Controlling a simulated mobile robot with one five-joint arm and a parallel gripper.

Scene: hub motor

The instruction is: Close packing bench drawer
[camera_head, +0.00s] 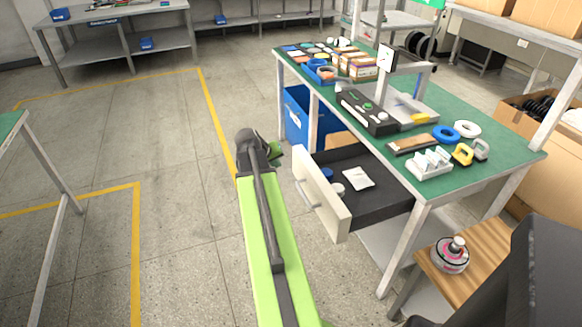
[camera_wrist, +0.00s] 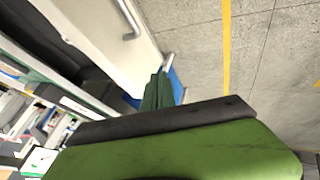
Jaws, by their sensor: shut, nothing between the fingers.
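The packing bench (camera_head: 512,147) has a green top and a drawer pulled out. The drawer's cream front (camera_head: 326,205) stands well away from the bench, and its dark tray is visible. A metal bar handle (camera_head: 307,194) is on the outer face. In the wrist view the cream front (camera_wrist: 92,35) and handle (camera_wrist: 129,18) are at upper left. My gripper (camera_head: 275,152) is shut and empty, outside the drawer near the far end of its front. Its green fingers (camera_wrist: 158,88) also show in the wrist view. I cannot tell whether they touch the drawer front.
The drawer holds a white packet (camera_head: 358,178) and small round items. A blue bin (camera_head: 297,120) stands under the bench beyond the drawer. A wooden stand (camera_head: 478,262) with a round motor part (camera_head: 450,254) is at lower right. The floor left of my arm is clear.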

